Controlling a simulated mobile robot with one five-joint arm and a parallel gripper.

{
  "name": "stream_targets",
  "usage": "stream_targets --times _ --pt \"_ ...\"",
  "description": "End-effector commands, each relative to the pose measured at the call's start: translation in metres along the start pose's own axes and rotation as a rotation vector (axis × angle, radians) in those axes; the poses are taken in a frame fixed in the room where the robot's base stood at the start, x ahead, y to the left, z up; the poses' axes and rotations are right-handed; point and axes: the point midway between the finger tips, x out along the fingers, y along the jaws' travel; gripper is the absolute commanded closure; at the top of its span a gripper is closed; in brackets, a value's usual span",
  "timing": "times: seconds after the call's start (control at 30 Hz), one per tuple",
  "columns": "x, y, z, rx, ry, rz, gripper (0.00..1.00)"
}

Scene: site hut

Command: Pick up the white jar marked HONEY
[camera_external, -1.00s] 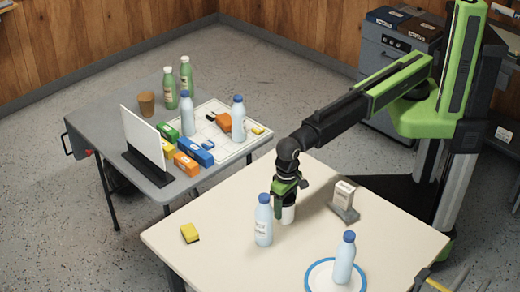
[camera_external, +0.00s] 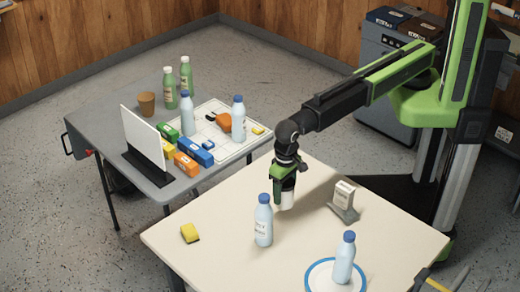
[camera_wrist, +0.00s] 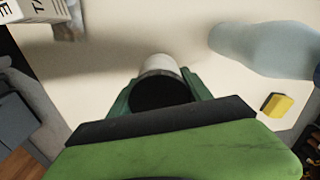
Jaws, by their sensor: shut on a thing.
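A white jar (camera_external: 287,197) with a dark lid is held upright between the fingers of my gripper (camera_external: 287,183). Its bottom appears a little above the cream table (camera_external: 215,238). In the wrist view the jar (camera_wrist: 161,63) sits between the two green fingers of my gripper (camera_wrist: 160,95), with its dark lid facing the camera. No marking on the jar can be read in either view.
A blue-capped bottle (camera_external: 264,220) stands close in front of and left of the jar. Another bottle (camera_external: 345,258) stands on a blue-rimmed plate (camera_external: 318,281). A white box on a grey stand (camera_external: 344,200) is to the right. A yellow sponge (camera_external: 189,233) lies left.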

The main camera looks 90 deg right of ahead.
Motion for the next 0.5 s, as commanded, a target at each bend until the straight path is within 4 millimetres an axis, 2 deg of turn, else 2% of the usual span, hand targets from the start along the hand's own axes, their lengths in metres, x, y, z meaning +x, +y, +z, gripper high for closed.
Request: stream_targets --times 0.03,0.2,0.33,0.5 --pt "-0.015 0.011 -0.009 0.003 0.000 0.000 0.99" --pt "-0.039 0.037 -0.040 0.003 0.000 0.000 0.99" --pt "-0.051 0.052 -0.059 0.002 0.000 0.000 0.99" --pt "-0.058 0.062 -0.072 0.001 -0.001 0.000 0.99"
